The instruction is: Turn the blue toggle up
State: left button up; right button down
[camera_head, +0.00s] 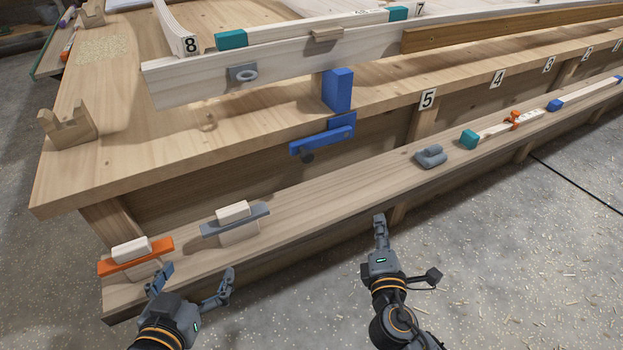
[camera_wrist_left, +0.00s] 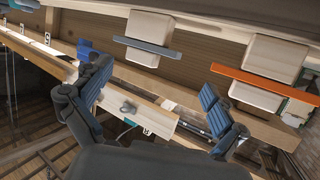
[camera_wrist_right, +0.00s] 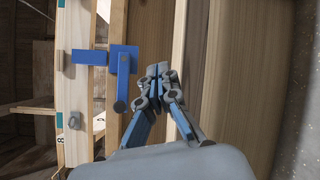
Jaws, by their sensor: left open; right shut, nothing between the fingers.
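The blue toggle (camera_head: 320,143) sits on the front edge of the workbench, below an upright blue block (camera_head: 338,90). Its arm lies roughly level along the edge, pointing left, with a dark round knob underneath near its free end. In the right wrist view the toggle (camera_wrist_right: 122,75) is left of the fingers, apart from them. My right gripper (camera_head: 380,222) is shut and empty, in front of the lower ledge, below and right of the toggle. My left gripper (camera_head: 198,281) is open and empty, near the ledge's left end, well away from the toggle.
The lower ledge (camera_head: 330,192) runs below the bench. It carries an orange bar piece (camera_head: 136,257), a grey bar piece (camera_head: 234,226), a grey part (camera_head: 431,156) and a teal-ended strip (camera_head: 490,132). A pale beam (camera_head: 200,86) lies above. The ledge below the toggle is clear.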

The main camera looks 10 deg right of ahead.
jog(key=w+a+n+y, duration=0.1)
jog(key=a+n+y, duration=0.2)
jog(key=n, duration=0.2)
jog(key=w+a+n+t+y, duration=0.1)
jog(key=a+n+y, duration=0.2)
jog(key=n, duration=0.2)
jog(key=w+a+n+y, duration=0.1)
jog(key=a+n+y, duration=0.2)
jog(key=n, duration=0.3)
jog(key=shift+a+t, duration=0.3)
jog(key=shift+a, duration=0.05)
jog(key=shift+a+f+n+y, duration=0.3)
jog(key=shift+a+n+y, duration=0.15)
jog(key=shift+n, duration=0.35)
pick_arm(q)
notch_tip(320, 180, up, 10)
jog(key=w+d+t+h, duration=0.1)
jog(key=t, duration=0.4)
jog(key=shift+w+d+h, duration=0.25)
jog(key=shift+d+h, duration=0.05)
pick_arm(e)
jog(key=shift+d, duration=0.1)
pick_arm(q)
jog(key=shift+f, duration=0.1)
